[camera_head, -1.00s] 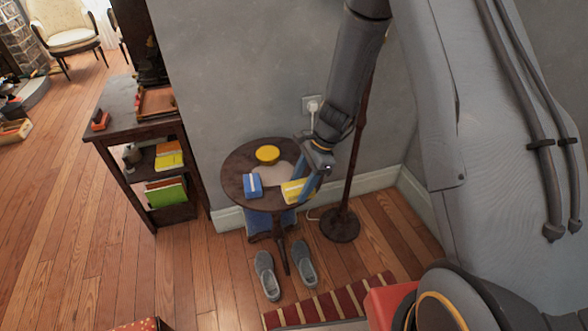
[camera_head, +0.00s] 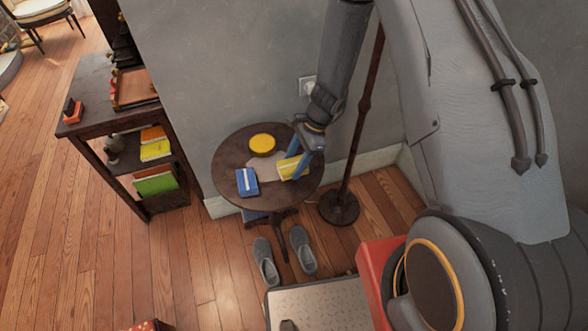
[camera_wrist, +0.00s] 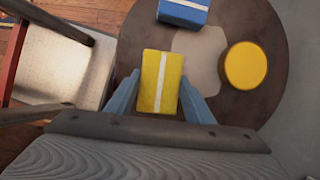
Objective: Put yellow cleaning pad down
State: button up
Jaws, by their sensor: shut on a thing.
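The yellow cleaning pad (camera_wrist: 159,82) with a white stripe sits between the two blue fingers of my gripper (camera_wrist: 157,98) in the wrist view. In the head view the pad (camera_head: 292,168) is at the right part of the small round table (camera_head: 228,161), and my gripper (camera_head: 300,160) is shut on it from the upper right. The pad is over the tabletop; whether it touches the surface I cannot tell. A blue pad (camera_head: 247,182) with a white stripe lies to its left on the table.
A round yellow tin (camera_head: 262,144) stands at the back of the tabletop. A pale patch lies in the middle. A floor lamp pole (camera_head: 358,140) stands right of the table. Grey shoes (camera_head: 303,250) are on the floor below. A dark shelf (camera_head: 92,125) is at the left.

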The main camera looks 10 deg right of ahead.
jog(key=shift+f+p, duration=0.4)
jog(key=shift+f, duration=1.7)
jog(key=shift+f, duration=0.25)
jog(key=o, duration=0.9)
jog(key=shift+r, duration=0.1)
